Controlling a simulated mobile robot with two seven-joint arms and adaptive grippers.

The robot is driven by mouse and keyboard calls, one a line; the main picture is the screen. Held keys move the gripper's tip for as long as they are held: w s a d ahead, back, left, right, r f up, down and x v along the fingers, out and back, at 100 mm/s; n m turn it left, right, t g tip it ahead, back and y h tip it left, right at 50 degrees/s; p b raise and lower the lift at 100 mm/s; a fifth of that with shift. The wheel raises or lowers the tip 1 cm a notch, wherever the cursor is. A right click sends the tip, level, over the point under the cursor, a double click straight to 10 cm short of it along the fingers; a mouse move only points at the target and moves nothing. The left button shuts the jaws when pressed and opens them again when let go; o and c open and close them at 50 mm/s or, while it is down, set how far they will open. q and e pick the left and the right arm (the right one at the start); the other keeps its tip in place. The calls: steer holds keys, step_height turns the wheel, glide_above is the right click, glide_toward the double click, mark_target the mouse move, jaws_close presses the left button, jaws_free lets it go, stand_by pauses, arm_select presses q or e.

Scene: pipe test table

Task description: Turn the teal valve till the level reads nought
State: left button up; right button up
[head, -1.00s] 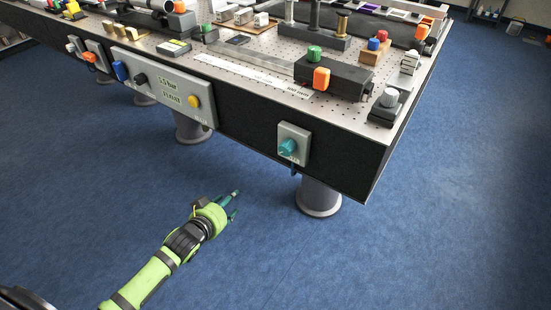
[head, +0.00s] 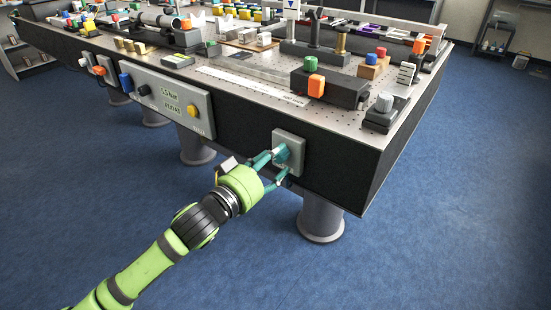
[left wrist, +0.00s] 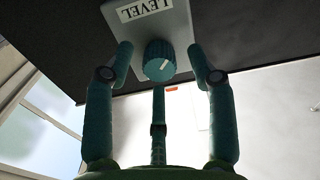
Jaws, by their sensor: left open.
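The teal valve (head: 281,153) is a round knob on a grey plate (head: 298,150) fixed to the dark front side of the table. No scale reading can be made out. My left gripper (head: 272,169) is at the valve, open, with its teal fingers spread around it. In the left wrist view the fingers of my left gripper (left wrist: 163,58) stand on both sides of the knob, apart from it. My right gripper is not in view.
A grey panel (head: 178,120) with a yellow button and a readout is on the table side to the left. The table top (head: 340,118) holds blocks and an orange knob (head: 316,86). A table leg (head: 320,212) stands below. Blue floor is free in front.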

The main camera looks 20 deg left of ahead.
arm_select(q)
steer(key=shift+w+d, duration=0.25)
steer(key=shift+w, duration=0.3)
jaws_close()
